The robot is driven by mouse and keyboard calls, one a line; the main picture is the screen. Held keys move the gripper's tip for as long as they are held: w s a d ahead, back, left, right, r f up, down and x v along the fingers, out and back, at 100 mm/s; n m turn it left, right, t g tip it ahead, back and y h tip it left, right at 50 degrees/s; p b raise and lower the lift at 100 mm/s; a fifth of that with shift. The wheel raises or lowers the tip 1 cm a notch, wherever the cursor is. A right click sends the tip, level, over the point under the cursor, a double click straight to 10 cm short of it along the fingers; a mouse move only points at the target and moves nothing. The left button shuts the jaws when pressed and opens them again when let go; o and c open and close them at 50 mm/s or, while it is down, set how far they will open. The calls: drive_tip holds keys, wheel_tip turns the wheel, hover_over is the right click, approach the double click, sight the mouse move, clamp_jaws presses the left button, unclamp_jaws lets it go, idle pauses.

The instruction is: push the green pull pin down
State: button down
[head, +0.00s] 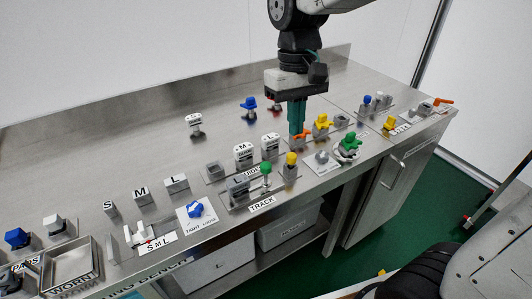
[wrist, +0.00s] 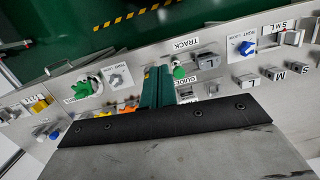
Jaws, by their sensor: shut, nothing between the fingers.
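The green pull pin (head: 265,168) has a round green knob on a thin stem. It stands upright on the plate beside the TRACK label, at the bench's front, next to a grey block. In the wrist view the green knob (wrist: 178,72) shows just right of my fingertips. My gripper (head: 296,131) points down with its teal fingers together and empty. In the head view it is above and to the right of the pin, apart from it. In the wrist view the shut fingers (wrist: 155,72) hide part of the bench.
A yellow knob (head: 291,159) stands close right of the pin. A green star knob (head: 349,141) and a yellow one (head: 321,122) are further right. A blue knob (head: 201,210) is to the left.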

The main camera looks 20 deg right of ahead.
hover_over(266, 164)
drive_tip(key=d, duration=0.1)
drive_tip(key=w, duration=0.3)
drive_tip(key=shift+n, duration=0.3)
drive_tip(key=f, duration=0.4)
drive_tip(key=s+f, duration=0.1)
drive_tip(key=f, duration=0.3)
drive_tip(key=s+a+f, duration=0.1)
drive_tip(key=f, duration=0.3)
drive_tip(key=shift+s+f, duration=0.2)
drive_tip(key=shift+s, duration=0.05)
drive_tip(key=shift+f, duration=0.1)
drive_tip(key=shift+f, duration=0.1)
drive_tip(key=shift+s+f, duration=0.1)
drive_tip(key=shift+f, duration=1.05)
